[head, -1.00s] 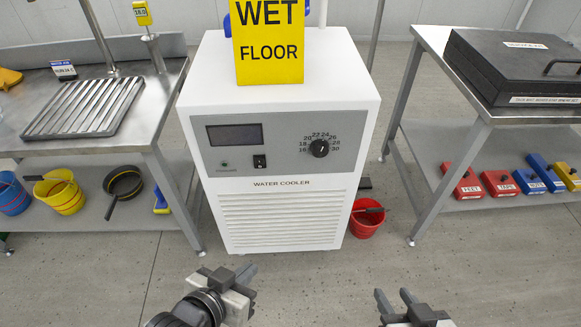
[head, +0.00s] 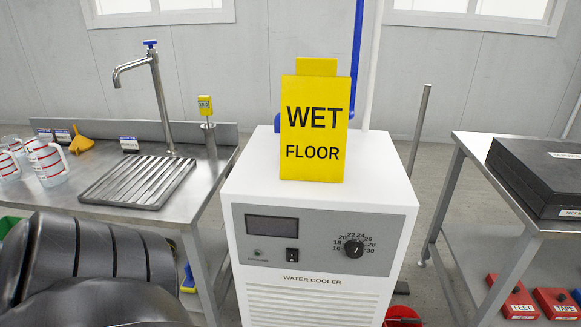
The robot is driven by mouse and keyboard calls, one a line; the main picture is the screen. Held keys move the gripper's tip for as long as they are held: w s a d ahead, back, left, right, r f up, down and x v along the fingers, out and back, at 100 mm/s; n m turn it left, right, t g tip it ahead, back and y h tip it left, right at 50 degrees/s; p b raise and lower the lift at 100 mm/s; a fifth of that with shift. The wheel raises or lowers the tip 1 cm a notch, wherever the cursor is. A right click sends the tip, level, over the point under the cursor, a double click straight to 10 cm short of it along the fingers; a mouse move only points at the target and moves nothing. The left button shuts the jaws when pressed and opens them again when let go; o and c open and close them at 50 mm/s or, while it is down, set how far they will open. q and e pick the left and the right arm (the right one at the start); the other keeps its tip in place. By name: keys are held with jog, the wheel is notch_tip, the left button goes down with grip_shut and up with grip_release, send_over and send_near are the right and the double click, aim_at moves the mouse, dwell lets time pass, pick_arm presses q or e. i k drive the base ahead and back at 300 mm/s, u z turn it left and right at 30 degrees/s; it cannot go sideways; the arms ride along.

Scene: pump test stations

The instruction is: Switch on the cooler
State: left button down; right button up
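The white water cooler (head: 318,204) stands in the middle of the head view. Its grey front panel (head: 318,272) has a dark display (head: 272,225), a small black rocker switch (head: 292,257), a small indicator lamp (head: 257,252) and a black dial (head: 354,249) with a numbered scale. The display looks blank. The switch is too small to tell which way it is set. A dark, rounded link of my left arm fills the lower left corner. Neither gripper is in the picture.
A yellow wet floor sign (head: 314,130) stands on the cooler's top. A steel sink bench (head: 215,170) with a tap (head: 152,80) and jugs (head: 48,163) is on the left. A bench with a black case (head: 535,178) is on the right. A red bucket (head: 402,317) sits beside the cooler.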

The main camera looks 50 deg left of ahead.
aim_at(292, 255)
jog(key=k, duration=0.4)
jog(key=u, duration=1)
jog(key=i, duration=0.55)
jog(key=u, duration=0.05)
